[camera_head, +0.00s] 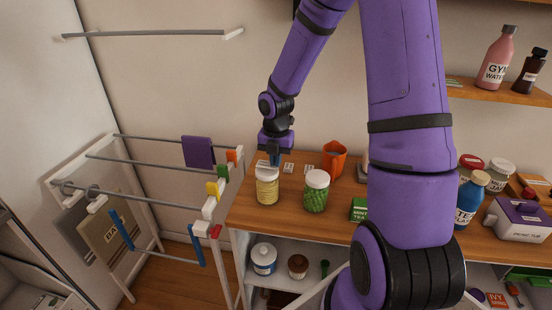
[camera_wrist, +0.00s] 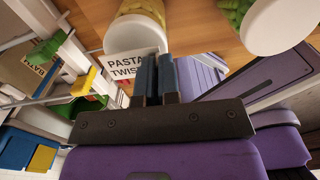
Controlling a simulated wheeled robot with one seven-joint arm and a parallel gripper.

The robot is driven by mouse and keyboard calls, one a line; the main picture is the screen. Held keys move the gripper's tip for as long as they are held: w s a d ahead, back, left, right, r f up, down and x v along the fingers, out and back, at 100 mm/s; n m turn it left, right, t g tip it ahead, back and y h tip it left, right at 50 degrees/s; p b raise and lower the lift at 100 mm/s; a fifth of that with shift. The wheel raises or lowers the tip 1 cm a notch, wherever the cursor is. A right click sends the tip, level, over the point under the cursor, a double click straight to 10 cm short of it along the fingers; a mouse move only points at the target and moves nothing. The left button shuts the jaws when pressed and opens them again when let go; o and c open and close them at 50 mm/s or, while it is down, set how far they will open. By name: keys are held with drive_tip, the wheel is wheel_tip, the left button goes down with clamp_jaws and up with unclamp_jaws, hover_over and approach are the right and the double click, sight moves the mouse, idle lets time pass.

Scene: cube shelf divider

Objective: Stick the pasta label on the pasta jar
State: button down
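The pasta jar (camera_head: 267,189), with pale yellow contents and a white lid, stands near the counter's left front edge. It also shows in the wrist view (camera_wrist: 142,17), where its lid (camera_wrist: 133,33) is close to my fingertips. The pasta label (camera_wrist: 124,64), white with black "PASTA TWIST" lettering, is at my blue fingers. My gripper (camera_head: 275,160) also shows in the wrist view (camera_wrist: 159,62); its fingers are nearly together and look shut on the label's edge. The fingers hide part of the label. I cannot tell whether the label touches the jar.
A jar with green contents (camera_head: 316,193) stands just right of the pasta jar. Small white labels (camera_head: 288,168) lie behind the jars, and an orange cup (camera_head: 334,160) stands further right. A drying rack (camera_head: 165,203) with coloured clips stands left of the counter (camera_head: 290,220).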

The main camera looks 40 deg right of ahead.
drive_tip(key=shift+f, duration=0.95)
idle(2.0)
drive_tip(key=c, duration=1.3)
unclamp_jaws()
drive_tip(key=shift+o, duration=0.2)
wheel_tip(320, 180, up, 10)
drive_tip(key=shift+r, duration=0.4)
